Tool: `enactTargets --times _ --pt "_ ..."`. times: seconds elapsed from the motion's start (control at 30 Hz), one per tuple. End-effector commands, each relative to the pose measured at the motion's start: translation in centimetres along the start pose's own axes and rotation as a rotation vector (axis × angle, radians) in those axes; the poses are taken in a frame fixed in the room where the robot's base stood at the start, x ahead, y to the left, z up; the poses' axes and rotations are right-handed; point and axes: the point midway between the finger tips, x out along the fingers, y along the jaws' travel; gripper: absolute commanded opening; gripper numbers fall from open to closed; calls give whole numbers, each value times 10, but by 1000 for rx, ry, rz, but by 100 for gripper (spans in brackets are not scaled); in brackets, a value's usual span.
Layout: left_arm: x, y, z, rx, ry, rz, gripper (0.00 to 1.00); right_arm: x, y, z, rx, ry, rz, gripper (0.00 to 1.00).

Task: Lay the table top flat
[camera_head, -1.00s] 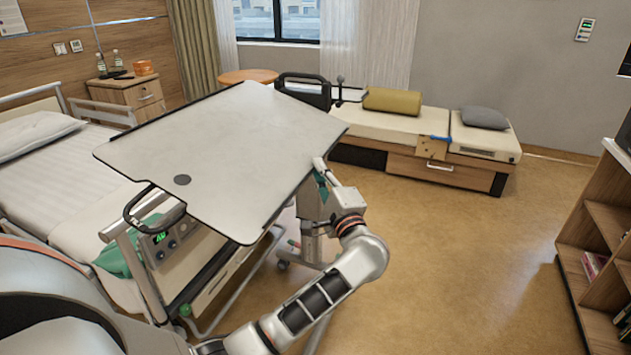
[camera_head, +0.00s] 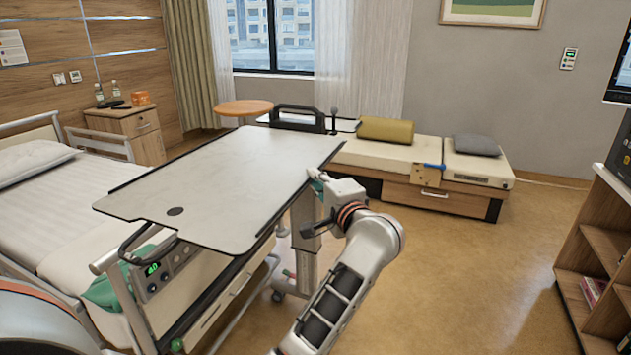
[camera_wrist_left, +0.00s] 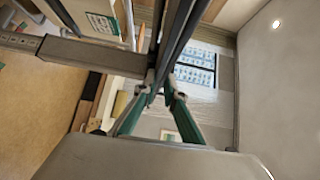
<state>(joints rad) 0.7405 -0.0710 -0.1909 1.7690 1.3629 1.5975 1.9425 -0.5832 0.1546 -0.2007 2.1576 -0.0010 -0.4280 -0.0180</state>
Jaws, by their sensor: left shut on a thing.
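The overbed table top (camera_head: 225,185) is a pale panel with dark edges in the head view, beside the bed. It looks close to level; I cannot tell if it is fully flat. Its grey column (camera_head: 304,240) stands under the right side. My left gripper (camera_head: 318,188) is at the right edge of the top and is shut on it; the exact contact is partly hidden. In the left wrist view the gripper's teal fingers (camera_wrist_left: 157,118) show by a pale panel along the bottom. My right gripper is not in view.
The bed (camera_head: 50,200) lies to the left, with a control panel (camera_head: 165,268) near the table. A bedside cabinet (camera_head: 130,125), a round table (camera_head: 243,108) and a daybed (camera_head: 400,165) stand behind. A bookshelf (camera_head: 600,240) is at the right. The floor between is clear.

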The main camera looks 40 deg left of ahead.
Motion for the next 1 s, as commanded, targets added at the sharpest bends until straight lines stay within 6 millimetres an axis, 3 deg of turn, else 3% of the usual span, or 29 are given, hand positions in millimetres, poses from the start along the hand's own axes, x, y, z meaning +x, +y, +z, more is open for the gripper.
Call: enactTargets --times 0.03,0.07,0.1,0.13,0.73,1.0 --pt "0 -14 0 -9 1 -21 0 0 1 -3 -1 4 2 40" --pt "0 -14 0 -9 1 -22 0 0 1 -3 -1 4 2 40" --pt "0 -14 0 -10 0 -22 18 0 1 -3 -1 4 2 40" --pt "0 -14 1 -10 0 -22 22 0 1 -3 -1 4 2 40" --pt "-2 -7 0 -5 0 -12 22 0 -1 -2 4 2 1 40" --pt "-36 -6 0 -7 2 -9 22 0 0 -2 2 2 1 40"
